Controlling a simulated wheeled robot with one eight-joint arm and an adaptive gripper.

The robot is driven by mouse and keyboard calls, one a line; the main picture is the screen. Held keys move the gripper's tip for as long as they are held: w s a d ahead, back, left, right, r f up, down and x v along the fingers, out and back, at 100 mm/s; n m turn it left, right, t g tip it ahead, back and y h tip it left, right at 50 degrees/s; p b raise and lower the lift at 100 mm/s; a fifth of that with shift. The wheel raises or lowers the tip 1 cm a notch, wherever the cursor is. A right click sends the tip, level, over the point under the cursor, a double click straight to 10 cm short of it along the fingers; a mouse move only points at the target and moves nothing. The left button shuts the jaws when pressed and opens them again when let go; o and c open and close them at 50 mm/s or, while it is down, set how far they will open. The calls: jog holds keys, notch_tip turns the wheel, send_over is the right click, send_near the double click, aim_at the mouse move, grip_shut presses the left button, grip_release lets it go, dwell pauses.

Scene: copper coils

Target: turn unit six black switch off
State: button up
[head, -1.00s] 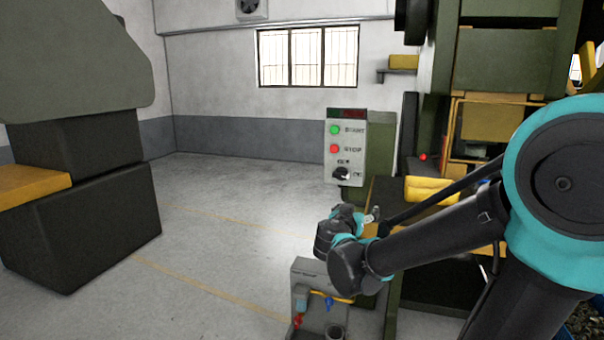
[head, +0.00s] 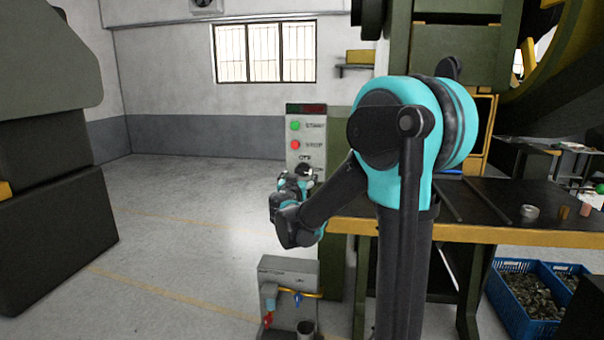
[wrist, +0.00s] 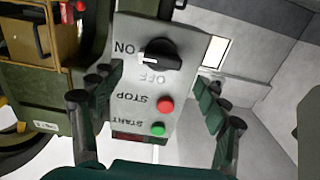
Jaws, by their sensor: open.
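The grey control panel (head: 305,137) has a green START button, a red STOP button and a black rotary switch (head: 302,170). In the wrist view the panel (wrist: 190,75) appears upside down, with the black switch (wrist: 160,54) near its upper middle. The switch's white mark points left toward the ON label; the OFF label is just below the knob. My gripper (wrist: 158,88) is open and empty, one finger on either side of the panel, with the switch ahead between them. In the head view my gripper (head: 298,182) is close to the panel's lower part and partly covers it.
A grey box with taps (head: 290,295) stands below my arm. A press table (head: 480,220) with small metal parts is at right, with blue crates (head: 525,290) beneath. A large dark machine (head: 55,205) stands at left. The floor between is free.

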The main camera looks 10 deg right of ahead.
aim_at(303, 171)
jog(key=x, duration=0.5)
jog(key=shift+s, duration=0.1)
jog(key=c, duration=1.2)
jog(key=shift+o, duration=0.2)
